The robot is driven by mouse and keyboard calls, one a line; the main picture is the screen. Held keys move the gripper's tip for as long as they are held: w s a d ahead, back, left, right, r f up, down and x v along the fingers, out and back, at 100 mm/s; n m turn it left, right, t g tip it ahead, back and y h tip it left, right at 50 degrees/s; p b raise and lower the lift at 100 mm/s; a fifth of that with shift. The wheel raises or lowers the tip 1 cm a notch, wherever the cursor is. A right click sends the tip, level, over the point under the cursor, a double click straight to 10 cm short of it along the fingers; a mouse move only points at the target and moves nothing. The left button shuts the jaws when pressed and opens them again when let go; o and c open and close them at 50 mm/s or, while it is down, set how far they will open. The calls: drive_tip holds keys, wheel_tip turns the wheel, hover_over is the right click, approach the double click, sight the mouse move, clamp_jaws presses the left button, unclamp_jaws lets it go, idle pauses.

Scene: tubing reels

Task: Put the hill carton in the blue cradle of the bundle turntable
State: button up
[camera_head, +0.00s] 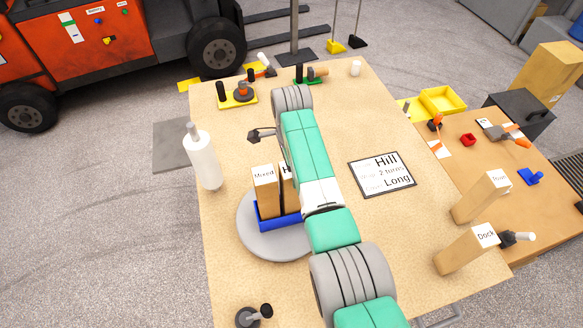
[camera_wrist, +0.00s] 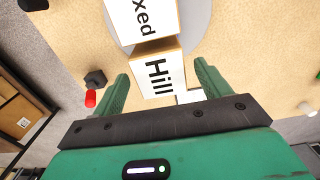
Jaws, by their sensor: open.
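The Hill carton (camera_wrist: 156,75) is a tan box with a white labelled top. In the wrist view it sits between the spread green fingers of my gripper (camera_wrist: 163,86), which is open with gaps at its sides. In the head view the carton (camera_head: 287,194) is partly hidden by my arm and appears to stand in the blue cradle (camera_head: 279,222), right of the Mixed carton (camera_head: 266,194). The cradle is on the round grey turntable (camera_head: 250,238). My gripper is hidden behind my arm in the head view.
A white roll (camera_head: 204,163) stands left of the turntable. A Hill/Long sign (camera_head: 382,175) lies to the right. A dark knobbed part (camera_head: 262,135) is behind the cartons.

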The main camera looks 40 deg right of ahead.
wheel_tip(320, 180, up, 10)
drive_tip(key=shift+r, duration=0.2)
drive_tip(key=shift+w, duration=0.1)
drive_tip(key=w+a+r+n+t+h, duration=0.3)
drive_tip(key=w+a+r+n+t, duration=0.65)
drive_tip(key=a+r, duration=0.2)
drive_tip(key=s+a+r+n+t, duration=0.2)
drive_tip(key=a+r+n+t, duration=0.45)
drive_tip(key=a+r, duration=0.6)
drive_tip(key=s+a+r+n+t+y, duration=0.1)
drive_tip(key=s+a+r+n+t, duration=0.3)
drive_tip(key=s+r, duration=0.4)
drive_tip(key=s+a+r+n+t+y, duration=0.2)
drive_tip(key=s+a+r+t, duration=0.3)
drive_tip(key=s+r, duration=0.3)
drive_tip(key=s+a+n, duration=0.1)
drive_tip(key=s, duration=0.3)
drive_tip(key=shift+a+r+n, duration=0.15)
drive_tip(key=shift+a+n, duration=0.15)
drive_tip(key=shift+n, duration=0.1)
